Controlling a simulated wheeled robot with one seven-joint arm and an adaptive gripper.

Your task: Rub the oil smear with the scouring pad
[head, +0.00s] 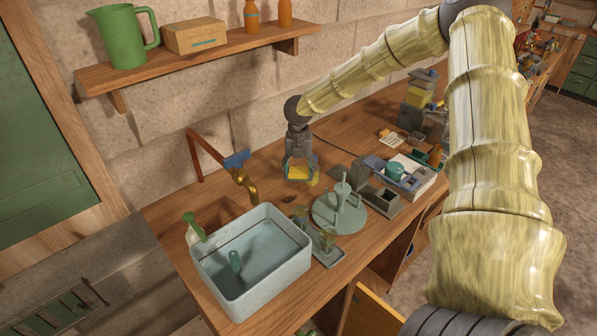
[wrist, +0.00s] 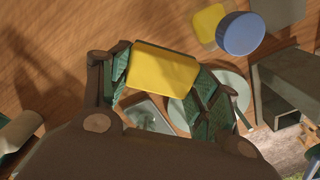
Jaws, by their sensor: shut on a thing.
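My gripper (head: 300,168) is shut on a yellow block-shaped pad (head: 299,174), which appears to be the scouring pad. It is over the wooden bench, behind the round grey-green plate and right of the sink. In the wrist view the pad (wrist: 164,70) spans the space between the green ribbed fingers. I cannot tell whether its underside touches the bench. I cannot make out the oil smear in either view; the gripper and pad may hide part of the bench.
The round plate (head: 338,212) bears a handled vessel, with a glass tray (head: 327,250) in front. Grey boxes (head: 379,199) stand at right. A blue round item (wrist: 241,33) is close by.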

